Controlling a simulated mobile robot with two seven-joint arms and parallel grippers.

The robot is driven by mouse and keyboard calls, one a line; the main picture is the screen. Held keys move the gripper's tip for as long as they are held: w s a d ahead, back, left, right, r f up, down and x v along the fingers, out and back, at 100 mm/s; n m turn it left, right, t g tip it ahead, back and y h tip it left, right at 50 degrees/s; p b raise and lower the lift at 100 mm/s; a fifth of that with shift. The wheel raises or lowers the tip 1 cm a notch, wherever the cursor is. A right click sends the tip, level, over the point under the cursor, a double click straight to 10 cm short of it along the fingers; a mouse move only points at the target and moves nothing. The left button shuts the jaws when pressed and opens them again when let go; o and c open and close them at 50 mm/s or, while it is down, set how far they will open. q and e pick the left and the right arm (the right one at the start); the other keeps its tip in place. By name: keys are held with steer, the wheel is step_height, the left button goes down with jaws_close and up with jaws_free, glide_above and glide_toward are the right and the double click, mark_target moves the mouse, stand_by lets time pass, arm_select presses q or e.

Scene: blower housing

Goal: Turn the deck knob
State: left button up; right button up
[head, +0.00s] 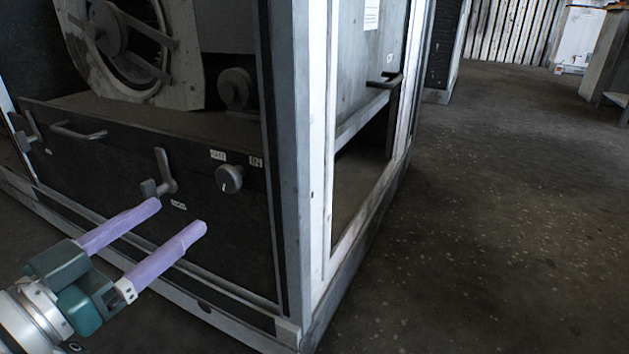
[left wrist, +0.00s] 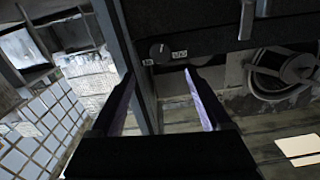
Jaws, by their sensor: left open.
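The deck knob (head: 229,179) is a round dark knob with a light pointer mark on the black front panel, right of a lever handle (head: 165,178). Small white labels sit above it. The knob also shows in the left wrist view (left wrist: 160,52), upper middle, beyond the gap between the fingertips. My left gripper (head: 181,216) has two long purple fingers, spread open and empty. In the head view its tips are below and left of the knob, apart from it. My right gripper is in neither view.
A blower wheel housing (head: 140,60) stands above the panel. A pull handle (head: 78,131) and another lever (head: 24,130) are on the panel's left. A pale corner post (head: 300,160) bounds the cabinet at right. Open floor (head: 480,220) lies to the right.

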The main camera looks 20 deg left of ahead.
mark_target(225, 180)
arm_select(q)
steer(key=w+b, duration=0.1)
steer(key=w, duration=0.1)
steer(key=w+b, duration=0.2)
steer(key=w, duration=0.1)
steer(key=w+b, duration=0.1)
steer(key=w, duration=0.2)
steer(key=shift+w+d+f, duration=0.1)
steer(key=shift+w+d, duration=0.1)
steer(key=shift+d, duration=0.05)
steer(key=shift+w+b, duration=0.5)
steer(key=shift+w, duration=0.15)
jaws_close()
